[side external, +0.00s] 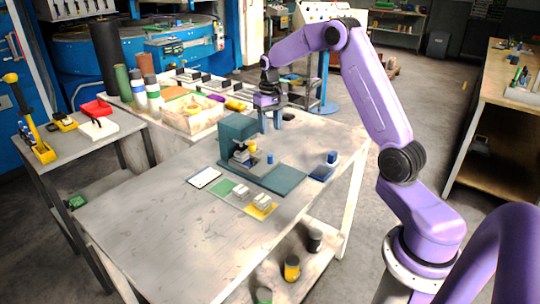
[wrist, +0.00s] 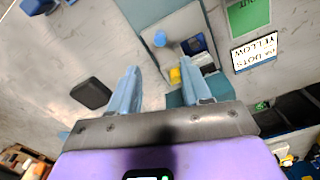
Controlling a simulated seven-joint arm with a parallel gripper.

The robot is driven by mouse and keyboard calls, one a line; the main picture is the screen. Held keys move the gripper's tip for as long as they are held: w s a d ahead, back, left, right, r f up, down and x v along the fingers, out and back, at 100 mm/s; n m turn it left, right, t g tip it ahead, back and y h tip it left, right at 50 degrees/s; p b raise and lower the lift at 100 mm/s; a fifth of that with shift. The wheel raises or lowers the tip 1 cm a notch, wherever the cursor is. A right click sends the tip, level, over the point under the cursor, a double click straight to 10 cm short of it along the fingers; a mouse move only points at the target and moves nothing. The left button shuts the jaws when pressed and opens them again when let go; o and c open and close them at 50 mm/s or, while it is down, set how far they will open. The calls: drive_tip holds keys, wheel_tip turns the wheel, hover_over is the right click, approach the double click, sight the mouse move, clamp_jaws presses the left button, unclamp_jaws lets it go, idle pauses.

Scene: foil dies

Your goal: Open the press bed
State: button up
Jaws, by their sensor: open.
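The teal press (side external: 237,133) stands on a teal base plate (side external: 280,178) on the table. A blue knob (side external: 270,158) stands on the plate, and a yellow part (side external: 252,146) shows on the press. Pale metal parts (side external: 241,156) sit in its opening; whether the bed is open I cannot tell. In the wrist view, the blue knob (wrist: 160,40) and yellow part (wrist: 175,75) lie beyond or between my fingertips in the picture. My gripper (side external: 272,120) is open and empty, behind and right of the press, above the table's far side, apart from the press.
A white card (wrist: 255,53) reading "19 DOTS YELLOW" and green mat (side external: 222,188) lie near the press. A dark pad (wrist: 91,94) lies on the table. The table's front left is clear.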

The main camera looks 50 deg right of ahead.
sight(270, 155)
wheel_tip(270, 155, down, 12)
drive_tip(key=shift+r, duration=0.1)
idle(0.5)
clamp_jaws()
